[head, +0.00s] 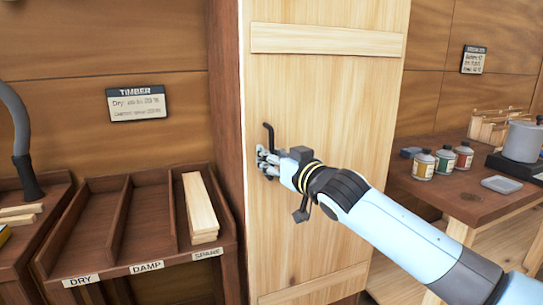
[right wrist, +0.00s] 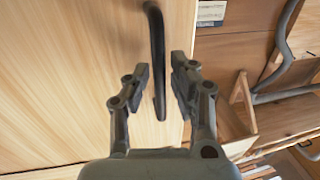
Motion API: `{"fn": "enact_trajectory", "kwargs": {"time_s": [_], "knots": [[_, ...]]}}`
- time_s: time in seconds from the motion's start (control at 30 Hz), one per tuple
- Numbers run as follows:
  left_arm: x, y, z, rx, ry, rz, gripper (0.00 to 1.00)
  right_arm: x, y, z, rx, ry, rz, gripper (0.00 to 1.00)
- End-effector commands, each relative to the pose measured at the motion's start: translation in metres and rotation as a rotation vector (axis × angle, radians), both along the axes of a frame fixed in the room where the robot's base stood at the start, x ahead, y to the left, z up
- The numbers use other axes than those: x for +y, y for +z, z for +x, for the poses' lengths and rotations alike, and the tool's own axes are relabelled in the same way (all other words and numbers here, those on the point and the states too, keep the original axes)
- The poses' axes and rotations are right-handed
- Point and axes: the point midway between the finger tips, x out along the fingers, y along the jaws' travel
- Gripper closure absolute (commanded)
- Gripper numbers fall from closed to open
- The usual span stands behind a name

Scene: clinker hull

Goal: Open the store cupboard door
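The store cupboard door (head: 320,110) is a tall pale plank door with cross battens. It looks shut, level with the dark cupboard side (head: 226,110). Its handle (head: 268,134) is a black upright bar near the door's left edge. My right gripper (head: 264,162) is at the handle and hides its lower part. In the right wrist view, the handle (right wrist: 155,50) runs between the two fingers of my right gripper (right wrist: 160,82). The fingers are apart, with a visible gap between the bar and the right finger; whether the left finger touches is unclear. My left gripper is out of view.
A timber rack (head: 120,268) with boards (head: 200,206) in its right bay stands left of the cupboard. A grey hose (head: 18,130) hangs at far left. A bench (head: 470,200) with several small cans and a pot (head: 522,140) stands at right, behind my right arm.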

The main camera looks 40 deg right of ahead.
Motion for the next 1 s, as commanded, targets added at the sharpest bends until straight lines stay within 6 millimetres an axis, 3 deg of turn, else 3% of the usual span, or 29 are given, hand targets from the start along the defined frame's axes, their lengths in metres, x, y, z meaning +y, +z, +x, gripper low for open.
{"fn": "enact_trajectory", "kwargs": {"time_s": [0.17, 0.77, 1.0], "knots": [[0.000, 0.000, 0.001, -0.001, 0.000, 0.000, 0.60, 0.000, 0.000, 0.000, 0.000, 0.000, 0.000, 1.00], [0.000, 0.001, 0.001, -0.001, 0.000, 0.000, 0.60, 0.000, 0.000, -0.002, 0.001, 0.004, -0.001, 1.00], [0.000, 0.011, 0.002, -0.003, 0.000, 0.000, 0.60, 0.000, 0.000, -0.020, 0.004, 0.047, -0.007, 1.00]]}}
